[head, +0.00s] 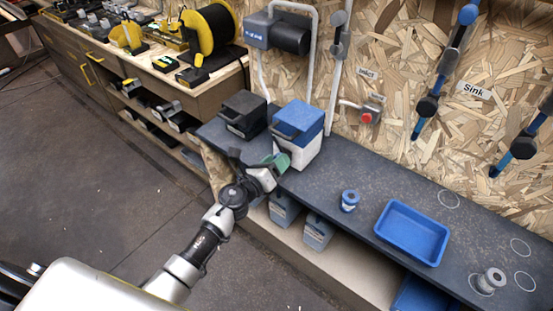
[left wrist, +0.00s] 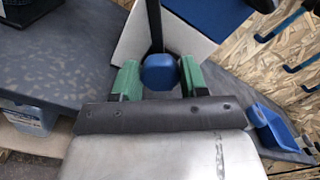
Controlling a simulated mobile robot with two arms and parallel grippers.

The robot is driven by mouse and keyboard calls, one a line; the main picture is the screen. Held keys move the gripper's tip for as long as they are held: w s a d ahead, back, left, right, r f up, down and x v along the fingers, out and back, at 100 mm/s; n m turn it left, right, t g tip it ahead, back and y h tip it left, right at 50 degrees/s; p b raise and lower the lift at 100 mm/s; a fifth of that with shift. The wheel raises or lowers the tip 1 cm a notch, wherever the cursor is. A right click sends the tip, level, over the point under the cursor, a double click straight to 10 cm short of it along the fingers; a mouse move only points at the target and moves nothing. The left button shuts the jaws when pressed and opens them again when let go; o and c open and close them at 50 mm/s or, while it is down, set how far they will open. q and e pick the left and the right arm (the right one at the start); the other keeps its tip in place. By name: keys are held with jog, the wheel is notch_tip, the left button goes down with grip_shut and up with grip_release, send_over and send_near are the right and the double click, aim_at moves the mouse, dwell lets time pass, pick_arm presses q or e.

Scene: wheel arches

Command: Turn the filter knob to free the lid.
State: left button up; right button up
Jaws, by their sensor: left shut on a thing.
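The filter box (head: 306,150) is a white box with a blue lid (head: 300,117), standing on the dark counter. The lid lies on the box's top. In the left wrist view the white box (left wrist: 190,45) and part of the blue lid (left wrist: 215,14) are behind the fingers. The filter knob (left wrist: 160,73) is blue and faceted, on the box's front, with a dark bar (left wrist: 155,25) just behind it. My left gripper (head: 279,162) has green fingertips; it is shut on the knob, one finger on each side. In the head view the gripper hides the knob. My right gripper is out of view.
A black box (head: 243,113) stands left of the filter box. To the right are a small blue-and-white canister (head: 349,200), a blue tray (head: 411,232) and a grey spool (head: 490,281). A red button (head: 368,117) and pipes are on the chipboard wall.

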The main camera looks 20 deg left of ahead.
pick_arm(q)
jog(key=n+p, duration=0.1)
jog(key=n, duration=0.2)
jog(key=shift+n, duration=0.4)
jog(key=n, duration=0.2)
jog(key=shift+a+n+p, duration=0.1)
jog(key=shift+n+p, duration=0.2)
jog(key=shift+p, duration=0.1)
jog(key=shift+f+n+p, duration=0.15)
jog(key=shift+n+p, duration=0.4)
jog(key=shift+n, duration=1.65)
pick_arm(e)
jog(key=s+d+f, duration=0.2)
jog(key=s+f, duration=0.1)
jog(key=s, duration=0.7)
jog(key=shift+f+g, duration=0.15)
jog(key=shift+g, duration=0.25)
pick_arm(q)
jog(key=o, duration=0.9)
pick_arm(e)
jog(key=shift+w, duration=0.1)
pick_arm(q)
jog(key=shift+s, duration=0.1)
jog(key=v, duration=1)
jog(key=shift+s+a, duration=0.15)
jog(key=shift+s, duration=0.1)
